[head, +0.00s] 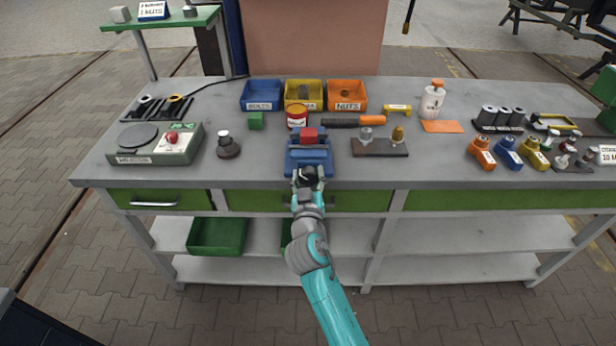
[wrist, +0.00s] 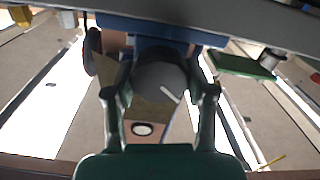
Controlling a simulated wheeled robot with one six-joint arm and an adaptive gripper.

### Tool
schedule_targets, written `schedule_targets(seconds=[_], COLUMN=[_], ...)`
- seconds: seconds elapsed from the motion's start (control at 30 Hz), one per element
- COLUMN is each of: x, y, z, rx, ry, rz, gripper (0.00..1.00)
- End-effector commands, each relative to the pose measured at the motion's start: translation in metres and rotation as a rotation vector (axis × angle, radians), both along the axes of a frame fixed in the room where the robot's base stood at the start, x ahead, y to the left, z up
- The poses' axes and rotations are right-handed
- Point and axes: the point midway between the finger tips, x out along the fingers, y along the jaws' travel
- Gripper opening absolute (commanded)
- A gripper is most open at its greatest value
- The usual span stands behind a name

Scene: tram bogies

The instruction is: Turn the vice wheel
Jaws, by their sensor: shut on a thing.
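The blue vice (head: 309,160) stands at the front edge of the workbench, with a red block (head: 308,134) at its jaws. My gripper (head: 308,176) is at the front of the vice and covers most of its wheel in the head view. In the wrist view the round grey vice wheel (wrist: 160,80) with a pale line on its face sits between the two fingers of my gripper (wrist: 160,92). The fingers are shut on the wheel from both sides. The blue vice body (wrist: 160,28) shows behind it.
A green-grey scale (head: 150,145) and a dark round-based item (head: 228,148) stand left of the vice. A brown plate with fittings (head: 380,148) lies to the right. Blue, yellow and orange bins (head: 304,105) stand behind. Green drawers (head: 350,201) run below the bench edge.

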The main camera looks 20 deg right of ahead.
Motion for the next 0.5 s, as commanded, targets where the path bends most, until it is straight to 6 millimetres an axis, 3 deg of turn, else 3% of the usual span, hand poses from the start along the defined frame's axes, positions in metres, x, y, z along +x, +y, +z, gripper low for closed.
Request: schedule_targets(seconds=[0.5], x=[-0.0006], y=[-0.0013], z=[-0.0005], rx=[0.391], ry=[-0.126], rz=[0.0], gripper=[0.2])
